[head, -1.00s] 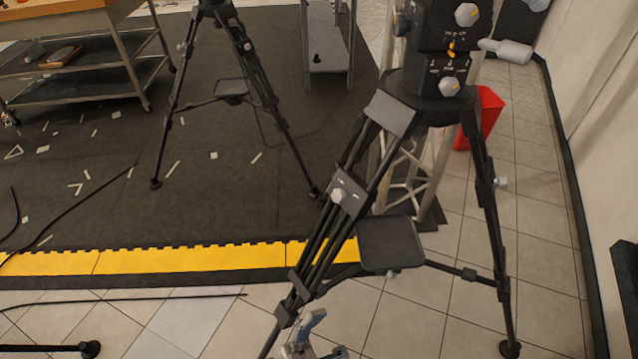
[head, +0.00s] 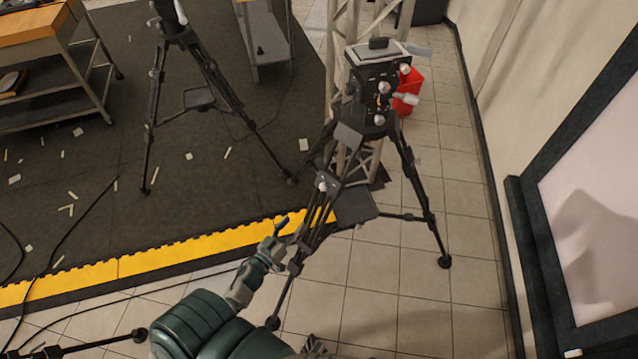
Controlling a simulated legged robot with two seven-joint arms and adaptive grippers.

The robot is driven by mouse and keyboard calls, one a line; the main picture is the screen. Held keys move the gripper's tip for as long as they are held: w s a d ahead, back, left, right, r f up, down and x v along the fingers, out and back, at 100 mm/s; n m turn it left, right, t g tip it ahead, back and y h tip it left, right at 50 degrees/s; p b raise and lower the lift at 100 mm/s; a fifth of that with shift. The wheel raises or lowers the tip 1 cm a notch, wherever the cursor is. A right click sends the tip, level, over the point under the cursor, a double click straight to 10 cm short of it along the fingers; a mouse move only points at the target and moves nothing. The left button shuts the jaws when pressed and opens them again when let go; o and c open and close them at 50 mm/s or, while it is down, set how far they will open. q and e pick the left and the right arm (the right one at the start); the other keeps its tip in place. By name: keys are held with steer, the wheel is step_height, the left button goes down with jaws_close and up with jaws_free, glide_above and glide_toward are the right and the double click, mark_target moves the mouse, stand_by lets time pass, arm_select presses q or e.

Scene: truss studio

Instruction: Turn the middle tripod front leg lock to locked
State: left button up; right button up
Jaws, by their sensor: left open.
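The near black tripod (head: 401,160) stands on the tiles and carries a dark box with several knobs. Its front leg runs down toward me, with a small plate and a pale knob (head: 323,186), the leg lock, partway down. The lock's markings are too small to read. My left gripper (head: 284,234) is open and empty, below and left of the knob, close to the lower leg and apart from the knob. It overlaps part of the leg in the picture. My right gripper cannot be made out.
A second tripod (head: 206,68) stands on the dark mat (head: 110,160), which has a yellow edge strip (head: 190,250). A cart (head: 55,75) stands at upper left. Cables lie at left. Tiles at right are clear.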

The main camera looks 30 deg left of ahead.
arm_select(q)
glide_toward(322, 189)
steer(key=w, duration=0.9)
steer(key=shift+b, duration=0.3)
steer(key=shift+w+d+r, duration=0.1)
steer(key=shift+w, duration=0.25)
arm_select(e)
steer(key=shift+w+a, duration=0.15)
steer(key=shift+w, duration=0.05)
steer(key=shift+r, duration=0.1)
arm_select(q)
steer(key=c, duration=0.9)
jaws_close()
arm_select(e)
steer(key=shift+s, duration=0.15)
